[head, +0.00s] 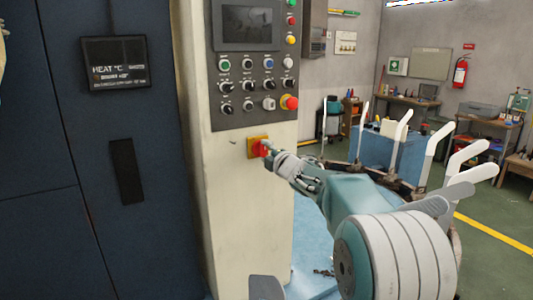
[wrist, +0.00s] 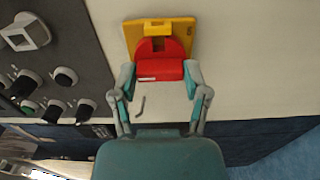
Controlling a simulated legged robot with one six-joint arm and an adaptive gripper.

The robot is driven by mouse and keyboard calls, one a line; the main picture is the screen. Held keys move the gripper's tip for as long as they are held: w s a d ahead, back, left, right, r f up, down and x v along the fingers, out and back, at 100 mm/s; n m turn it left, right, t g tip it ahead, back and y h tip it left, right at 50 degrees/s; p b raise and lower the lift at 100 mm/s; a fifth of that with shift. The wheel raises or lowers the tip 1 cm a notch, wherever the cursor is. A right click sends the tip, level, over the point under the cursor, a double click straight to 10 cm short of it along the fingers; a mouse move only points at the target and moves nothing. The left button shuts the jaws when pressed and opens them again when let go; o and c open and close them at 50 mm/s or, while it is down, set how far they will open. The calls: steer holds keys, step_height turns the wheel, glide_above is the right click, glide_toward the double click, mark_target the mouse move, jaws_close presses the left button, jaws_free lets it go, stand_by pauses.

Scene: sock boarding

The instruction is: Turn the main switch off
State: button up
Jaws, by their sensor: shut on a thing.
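The main switch is a red rotary handle (head: 263,147) on a yellow square plate (head: 251,152), mounted on the cream cabinet below the control panel. In the wrist view the red handle (wrist: 160,68) shows close up, in front of its yellow plate (wrist: 185,36). My gripper (head: 271,150) reaches it from the right in the head view. In the wrist view my gripper's two fingers (wrist: 160,80) stand on either side of the red handle's grip and are shut on it. The fingers cover part of the handle in the head view.
The grey control panel (head: 232,112) above the switch carries several knobs and a red emergency button (head: 289,102). A dark blue cabinet (head: 60,200) stands at the left. Behind my arm are a blue cart (head: 390,150) with white upright pieces and workbenches.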

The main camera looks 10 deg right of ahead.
steer(key=shift+a+f, duration=0.1)
steer(key=shift+f, duration=0.25)
steer(key=o, duration=1.2)
steer(key=shift+c, duration=0.2)
steer(key=shift+a+r, duration=0.1)
steer(key=shift+r, duration=0.05)
steer(key=shift+s+r, duration=0.1)
steer(key=shift+s, duration=0.1)
steer(key=v, duration=1.1)
steer(key=shift+s, duration=0.2)
